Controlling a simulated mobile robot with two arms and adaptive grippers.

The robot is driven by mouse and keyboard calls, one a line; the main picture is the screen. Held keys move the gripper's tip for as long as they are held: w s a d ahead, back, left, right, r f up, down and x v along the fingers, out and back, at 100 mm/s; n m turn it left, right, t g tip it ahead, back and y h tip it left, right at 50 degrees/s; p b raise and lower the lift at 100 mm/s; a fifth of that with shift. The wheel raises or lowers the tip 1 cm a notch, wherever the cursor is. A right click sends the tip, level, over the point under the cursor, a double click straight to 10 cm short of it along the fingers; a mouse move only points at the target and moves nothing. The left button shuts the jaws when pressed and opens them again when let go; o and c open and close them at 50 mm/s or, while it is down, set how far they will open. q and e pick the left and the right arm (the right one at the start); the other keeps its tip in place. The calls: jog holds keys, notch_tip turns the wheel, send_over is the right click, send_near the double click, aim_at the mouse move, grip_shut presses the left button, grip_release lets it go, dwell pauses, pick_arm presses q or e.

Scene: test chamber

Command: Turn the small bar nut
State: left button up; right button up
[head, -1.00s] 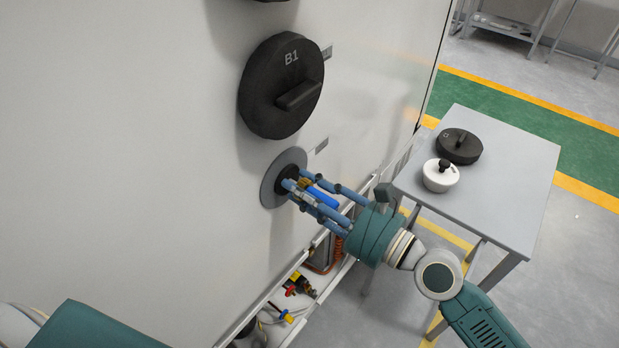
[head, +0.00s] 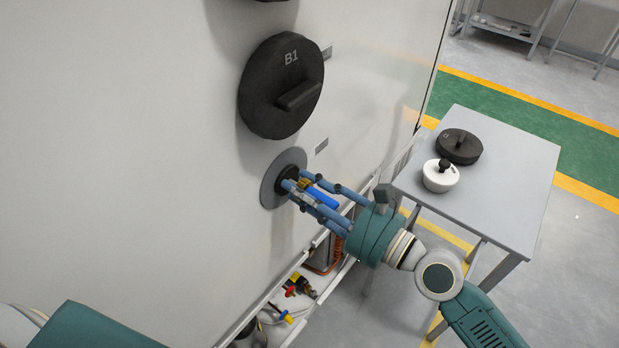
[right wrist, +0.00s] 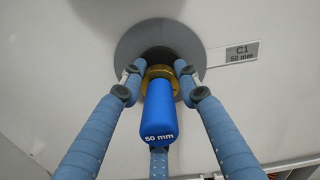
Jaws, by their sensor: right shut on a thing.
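My right gripper (head: 292,184) has three blue fingers and is shut around the small bar nut. The nut is brass-coloured (right wrist: 160,73) and sits at the middle of a round grey plate (right wrist: 130,45) on the white wall. The plate also shows in the head view (head: 269,185). A blue cylinder marked "50 mm" (right wrist: 160,112) sticks out from the nut, between the fingers; it shows in the head view too (head: 322,197). The fingertips partly hide the nut and the dark centre behind it. My left gripper is out of view.
A large black cap marked B1 (head: 265,102) is on the wall just above. A label reading "C1 50 mm" (right wrist: 241,54) is beside the plate. A grey table (head: 515,165) at right holds a black cap (head: 462,150) and a white knobbed piece (head: 440,179). Coloured fittings (head: 298,287) lie below.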

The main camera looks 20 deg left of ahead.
jog(key=shift+w+d+f, duration=0.2)
jog(key=shift+d+f, duration=0.05)
jog(key=shift+f, duration=0.4)
jog(key=o, duration=1.1)
jog(key=shift+w+d, duration=0.1)
jog(key=shift+d, duration=0.05)
jog(key=shift+o, duration=0.2)
jog(key=shift+w+d+r, duration=0.1)
jog(key=shift+w, duration=0.05)
jog(key=shift+r, duration=0.15)
jog(key=v, duration=1.2)
jog(key=shift+w, duration=0.15)
